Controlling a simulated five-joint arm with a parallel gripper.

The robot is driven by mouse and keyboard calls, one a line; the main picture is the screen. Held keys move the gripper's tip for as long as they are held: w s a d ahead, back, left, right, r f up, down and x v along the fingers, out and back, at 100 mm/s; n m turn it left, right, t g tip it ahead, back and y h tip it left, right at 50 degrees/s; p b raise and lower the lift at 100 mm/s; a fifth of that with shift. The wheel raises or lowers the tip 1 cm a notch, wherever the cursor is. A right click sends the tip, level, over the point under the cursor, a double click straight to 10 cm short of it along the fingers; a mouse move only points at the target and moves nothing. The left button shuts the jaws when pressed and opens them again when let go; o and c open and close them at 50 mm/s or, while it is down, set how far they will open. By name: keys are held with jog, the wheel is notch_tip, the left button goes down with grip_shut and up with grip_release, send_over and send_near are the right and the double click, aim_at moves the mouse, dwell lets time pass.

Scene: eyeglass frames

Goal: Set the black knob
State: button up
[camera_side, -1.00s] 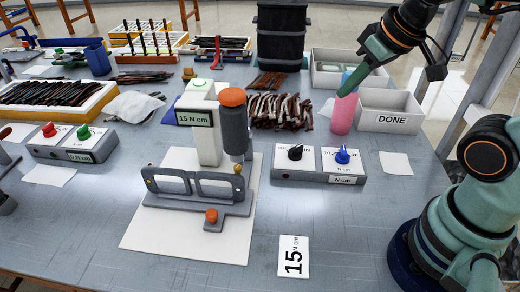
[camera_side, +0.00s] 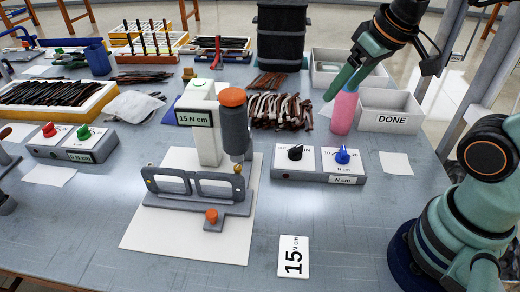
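The black knob (camera_side: 295,152) sits on the left half of a grey control box with white dial faces (camera_side: 317,177), right of the fixture. A blue knob (camera_side: 342,155) is on the same box's right half. The dial lettering is too small to read fully. My gripper (camera_side: 328,98) is above and behind the box, up and to the right of the black knob, pointing down-left and touching nothing that I can make out. Its green fingers appear close together, but the gap between them cannot be made out.
A pink bottle (camera_side: 344,112) stands just beside my gripper. The DONE bin (camera_side: 390,110) is to the right. A screwdriver station (camera_side: 234,125) with a "15 N cm" display and eyeglass frames (camera_side: 195,183) is left. A "15 N cm" card (camera_side: 293,256) lies in front.

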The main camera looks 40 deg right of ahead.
jog(key=w+f+g, duration=0.3)
jog(key=w, duration=0.2)
jog(key=m+g, duration=0.1)
jog(key=g, duration=0.1)
send_over(298, 147)
notch_tip(298, 147, down, 4)
notch_tip(298, 147, down, 13)
jog(key=shift+a+r, duration=0.1)
jog(key=shift+r, duration=0.1)
grip_shut()
